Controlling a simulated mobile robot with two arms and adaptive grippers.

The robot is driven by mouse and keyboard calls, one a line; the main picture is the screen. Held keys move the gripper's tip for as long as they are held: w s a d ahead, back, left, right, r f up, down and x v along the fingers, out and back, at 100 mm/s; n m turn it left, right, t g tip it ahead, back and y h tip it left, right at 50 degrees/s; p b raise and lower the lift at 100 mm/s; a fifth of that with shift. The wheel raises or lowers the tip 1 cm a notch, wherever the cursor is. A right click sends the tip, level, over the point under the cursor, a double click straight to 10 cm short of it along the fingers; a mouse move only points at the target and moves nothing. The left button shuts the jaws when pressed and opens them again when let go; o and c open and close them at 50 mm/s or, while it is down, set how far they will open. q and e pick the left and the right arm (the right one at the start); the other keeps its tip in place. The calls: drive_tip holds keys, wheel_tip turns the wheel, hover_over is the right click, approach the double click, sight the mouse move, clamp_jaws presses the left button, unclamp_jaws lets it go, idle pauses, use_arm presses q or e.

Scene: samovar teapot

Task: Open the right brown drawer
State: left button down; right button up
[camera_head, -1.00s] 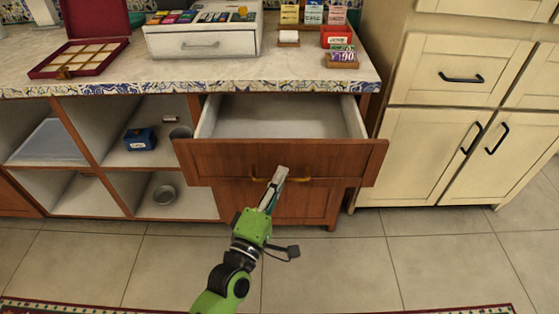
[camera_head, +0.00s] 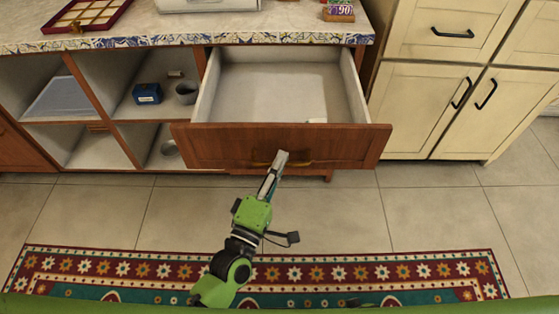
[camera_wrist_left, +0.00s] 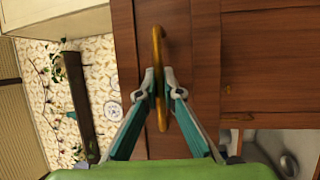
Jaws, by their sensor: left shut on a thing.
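The right brown drawer (camera_head: 213,145) is pulled well out of the counter, and its light inside shows in the head view. A small white item (camera_head: 317,120) lies inside near the front panel. My left gripper (camera_head: 281,157) is at the middle of the drawer front, at its brass handle (camera_head: 300,163). In the left wrist view, my left gripper's fingertips (camera_wrist_left: 161,88) are shut on the brass handle (camera_wrist_left: 157,48), in front of the brown panel (camera_wrist_left: 195,40). My right gripper is not in view.
Open shelves left of the drawer hold a blue box (camera_head: 147,93) and a grey cup (camera_head: 187,93). Cream cabinets (camera_head: 425,115) stand to the right. The tile floor (camera_head: 400,215) in front is clear, with a patterned rug (camera_head: 390,272) nearer me.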

use_arm(q)
drive_tip(key=c, duration=2.2)
unclamp_jaws()
drive_tip(key=shift+o, duration=0.2)
drive_tip(key=v, duration=1.2)
